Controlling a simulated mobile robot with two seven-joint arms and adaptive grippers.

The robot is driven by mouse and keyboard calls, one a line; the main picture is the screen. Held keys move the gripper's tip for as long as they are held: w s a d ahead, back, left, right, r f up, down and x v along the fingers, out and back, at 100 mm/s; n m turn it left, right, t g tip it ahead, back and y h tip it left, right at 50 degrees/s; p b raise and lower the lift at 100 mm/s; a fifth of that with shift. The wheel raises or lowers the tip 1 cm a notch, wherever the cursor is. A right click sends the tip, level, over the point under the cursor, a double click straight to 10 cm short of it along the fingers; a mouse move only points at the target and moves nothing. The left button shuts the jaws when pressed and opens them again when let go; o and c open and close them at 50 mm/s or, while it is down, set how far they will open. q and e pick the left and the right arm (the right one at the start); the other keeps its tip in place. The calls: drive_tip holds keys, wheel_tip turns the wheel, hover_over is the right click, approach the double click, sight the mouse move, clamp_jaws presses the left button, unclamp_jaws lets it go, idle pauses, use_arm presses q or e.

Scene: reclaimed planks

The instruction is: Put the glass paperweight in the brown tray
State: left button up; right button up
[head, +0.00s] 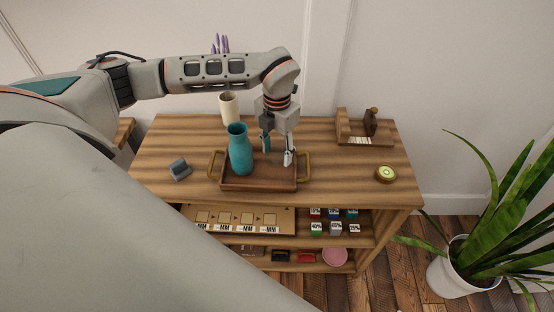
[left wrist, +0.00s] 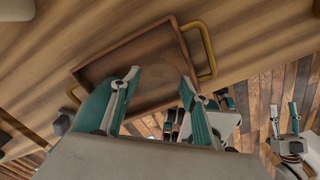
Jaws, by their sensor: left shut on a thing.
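The brown tray (head: 258,184), with brass handles, sits at the front middle of the wooden shelf top; it also shows in the left wrist view (left wrist: 105,69). My left gripper (head: 276,157) is over its right part, pointing down, with fingers apart around a clear, faint round thing, seemingly the glass paperweight (left wrist: 160,73). The glass is barely visible, and I cannot tell whether it touches the tray floor. In the left wrist view the left fingertips (left wrist: 160,75) span it. My right gripper (left wrist: 284,112) shows at the right edge there, open and empty.
A teal vase (head: 240,150) appears to stand in the tray's left part, close to my left gripper. A grey block (head: 180,170) is left, a round tin (head: 386,174) right, a wooden rack (head: 352,137) back right, and a cream cup (head: 229,106) behind.

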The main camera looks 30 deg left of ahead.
sight(277, 160)
use_arm(q)
drive_tip(key=shift+f, duration=2.05)
drive_tip(key=shift+f, duration=0.1)
drive_tip(key=o, duration=1)
drive_tip(key=shift+f, duration=0.1)
wheel_tip(277, 160, up, 12)
drive_tip(key=shift+r, duration=0.2)
